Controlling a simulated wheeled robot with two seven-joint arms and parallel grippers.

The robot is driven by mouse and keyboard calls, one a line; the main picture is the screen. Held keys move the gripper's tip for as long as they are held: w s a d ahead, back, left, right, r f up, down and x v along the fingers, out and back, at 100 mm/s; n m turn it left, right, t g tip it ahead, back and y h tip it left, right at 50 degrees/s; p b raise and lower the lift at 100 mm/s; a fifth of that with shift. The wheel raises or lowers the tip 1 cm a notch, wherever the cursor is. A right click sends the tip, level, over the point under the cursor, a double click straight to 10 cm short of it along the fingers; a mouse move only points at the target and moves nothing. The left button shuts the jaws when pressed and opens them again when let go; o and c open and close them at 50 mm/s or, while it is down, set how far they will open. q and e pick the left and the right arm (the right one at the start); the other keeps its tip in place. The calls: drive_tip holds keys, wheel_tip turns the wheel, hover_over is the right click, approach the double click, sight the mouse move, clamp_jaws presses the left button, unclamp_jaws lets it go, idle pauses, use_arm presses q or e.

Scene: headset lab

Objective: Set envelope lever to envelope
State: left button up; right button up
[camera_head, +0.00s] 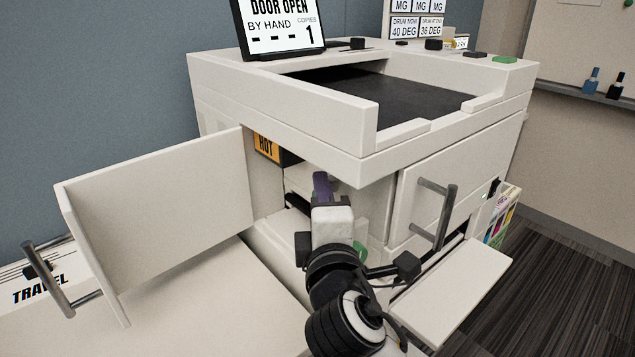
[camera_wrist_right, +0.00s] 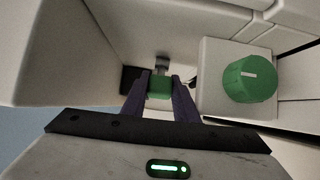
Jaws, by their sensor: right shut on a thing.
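My right gripper (camera_head: 321,186) reaches into the open front bay of the white printer (camera_head: 420,155). In the right wrist view its two purple fingers (camera_wrist_right: 160,92) are shut on a small green block (camera_wrist_right: 159,86), which looks like the handle of the envelope lever. A grey stem (camera_wrist_right: 161,63) shows just beyond the block. In the head view the fingers and wrist hide the lever. Its setting cannot be read in either view. My left gripper is not in view.
An open door (camera_head: 160,220) with a bar handle stands left of the bay. A green round knob (camera_wrist_right: 249,80) sits right of the fingers. A second door handle (camera_head: 440,210) and a pale tray (camera_head: 455,290) are to the right. The display (camera_head: 280,28) reads "DOOR OPEN".

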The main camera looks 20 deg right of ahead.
drive_tip(key=shift+s+d+n+y+p, duration=0.15)
drive_tip(key=shift+n+y+p, duration=0.2)
drive_tip(key=shift+y, duration=0.25)
